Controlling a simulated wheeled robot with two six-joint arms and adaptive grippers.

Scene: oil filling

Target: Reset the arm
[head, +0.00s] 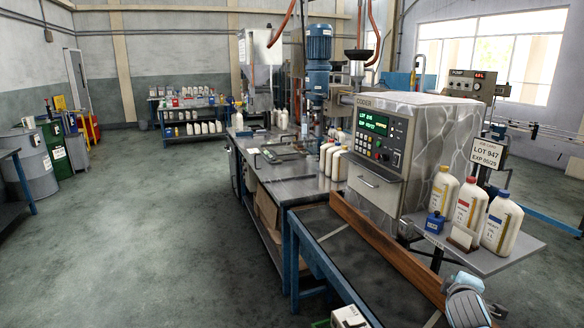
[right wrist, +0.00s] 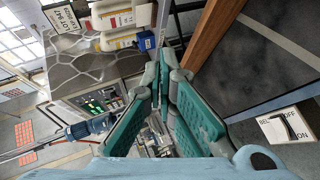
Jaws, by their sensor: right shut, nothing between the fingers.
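My right gripper (right wrist: 163,72) shows in the right wrist view with its green-padded fingers together and nothing between them. In the head view a pale blue part of my right arm (head: 466,303) shows at the lower right, near the front end of the conveyor. The gripper's fingers are hard to make out there. My left gripper is in neither view.
The coder machine (head: 400,140) stands beyond the conveyor belt (head: 352,262) with its wooden rail (head: 385,245). Several bottles stand on a side shelf (head: 505,248) at right. A belt switch box (right wrist: 288,126) is near my gripper.

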